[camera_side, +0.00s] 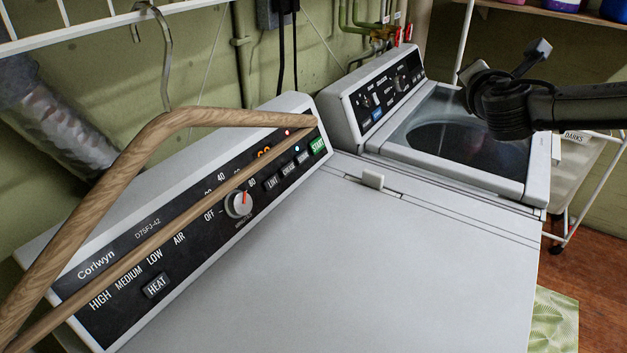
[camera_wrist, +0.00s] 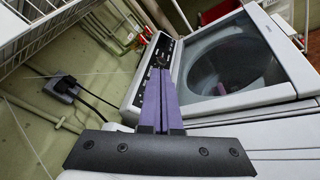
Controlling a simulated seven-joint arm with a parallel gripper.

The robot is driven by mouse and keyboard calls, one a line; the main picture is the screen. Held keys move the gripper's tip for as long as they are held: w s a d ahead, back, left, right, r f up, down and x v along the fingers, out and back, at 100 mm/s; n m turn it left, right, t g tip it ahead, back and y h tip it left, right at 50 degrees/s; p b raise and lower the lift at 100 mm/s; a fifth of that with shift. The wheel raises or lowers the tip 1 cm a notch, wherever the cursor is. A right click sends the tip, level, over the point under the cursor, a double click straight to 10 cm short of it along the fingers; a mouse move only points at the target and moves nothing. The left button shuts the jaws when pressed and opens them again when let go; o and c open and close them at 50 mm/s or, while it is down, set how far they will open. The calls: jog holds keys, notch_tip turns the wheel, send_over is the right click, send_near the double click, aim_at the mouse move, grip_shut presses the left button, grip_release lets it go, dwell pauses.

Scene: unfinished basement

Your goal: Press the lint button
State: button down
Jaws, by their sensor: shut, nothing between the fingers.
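The lint button (camera_side: 272,183) is a small dark button marked LINT on the dryer's black control panel (camera_side: 120,265). It sits right of the dial, beside similar small buttons and the green start button (camera_side: 317,146). It is not visible in the wrist view. My gripper has purple fingers (camera_wrist: 163,50) closed together and empty in the wrist view, with the washer's panel beyond their tips. In the side view my dark arm reaches in from the right above the washer, well apart from the lint button; the fingers cannot be made out there.
A wooden hanger (camera_side: 180,118) hangs from a wire shelf (camera_side: 90,27) and crosses the dryer panel in the side view. The washer (camera_side: 455,140) stands beyond the dryer top (camera_side: 330,260), which is bare. A white cart (camera_side: 590,190) stands at right.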

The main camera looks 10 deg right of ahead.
aim_at(272, 182)
jog(key=w+a+f+n+t+y, duration=0.1)
jog(key=w+a+f+n+y, duration=0.15)
jog(key=a+f, duration=0.4)
jog(key=w+a+f+n+t+y, duration=0.1)
jog(key=w+a+f+n+y, duration=0.2)
jog(key=a, duration=0.7)
jog(key=s+a+f+n+y, duration=0.1)
jog(key=s+a+f+n, duration=0.3)
jog(key=a+f, duration=0.6)
jog(key=shift+a+f+g, duration=0.4)
jog(key=shift+f, duration=0.2)
jog(key=shift+w, duration=0.1)
jog(key=shift+w+a+f, duration=0.65)
jog(key=shift+w+a, duration=0.25)
jog(key=shift+w+a+f, duration=0.6)
jog(key=shift+w+a, duration=0.35)
jog(key=shift+w+a+f, duration=0.65)
jog(key=shift+w+a, duration=0.25)
jog(key=shift+w+a+f, duration=0.2)
jog(key=shift+w+a, duration=0.05)
